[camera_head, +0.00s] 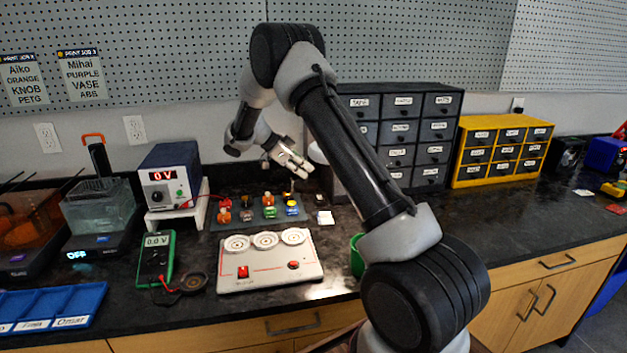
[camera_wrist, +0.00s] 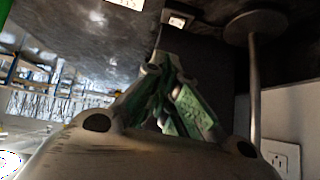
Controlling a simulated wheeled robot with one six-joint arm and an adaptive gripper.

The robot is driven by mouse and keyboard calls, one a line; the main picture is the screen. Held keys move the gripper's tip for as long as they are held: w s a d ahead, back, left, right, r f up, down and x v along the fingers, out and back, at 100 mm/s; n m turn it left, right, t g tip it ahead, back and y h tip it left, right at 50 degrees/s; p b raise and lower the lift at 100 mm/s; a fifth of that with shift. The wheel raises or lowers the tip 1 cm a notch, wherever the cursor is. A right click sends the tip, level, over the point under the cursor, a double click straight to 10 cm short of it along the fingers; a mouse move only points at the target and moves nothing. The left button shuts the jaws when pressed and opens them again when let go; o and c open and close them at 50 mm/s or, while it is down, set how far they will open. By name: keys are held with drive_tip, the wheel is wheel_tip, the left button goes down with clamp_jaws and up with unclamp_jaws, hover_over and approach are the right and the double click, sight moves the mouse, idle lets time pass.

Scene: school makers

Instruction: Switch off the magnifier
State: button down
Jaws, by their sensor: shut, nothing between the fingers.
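In the wrist view a round grey base with a thin upright pole (camera_wrist: 254,80) stands on the dark counter. It looks like the magnifier's stand, but its lens is out of view. A small rocker switch in a pale frame (camera_wrist: 177,20) lies near that base, just beyond my fingertips. In the head view a pale rounded shape (camera_head: 316,153) shows partly behind my arm; I cannot tell whether it is the magnifier. My gripper (camera_head: 302,172) is shut and empty above the back of the counter. Its closed fingers also show in the wrist view (camera_wrist: 163,66), apart from the switch.
A mat with several coloured parts (camera_head: 228,222) lies below my gripper. A white panel with three dials (camera_head: 268,277) is in front. A power supply (camera_head: 168,180) and a green multimeter (camera_head: 155,252) stand left. Black drawers (camera_head: 400,100) and yellow drawers (camera_head: 465,152) stand right.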

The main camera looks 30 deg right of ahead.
drive_tip(key=shift+v, duration=1.15)
drive_tip(key=shift+w+d+r+t, duration=0.2)
drive_tip(key=shift+w+r+t, duration=0.1)
drive_tip(key=shift+w, duration=0.25)
drive_tip(key=shift+f, duration=0.1)
hover_over(318, 196)
drive_tip(key=f, duration=0.7)
drive_tip(key=shift+s+a, duration=0.15)
drive_tip(key=shift+s, duration=0.2)
drive_tip(key=f, duration=0.3)
drive_tip(key=shift+w+f, duration=0.15)
drive_tip(key=shift+w, duration=0.1)
drive_tip(key=shift+f, duration=0.35)
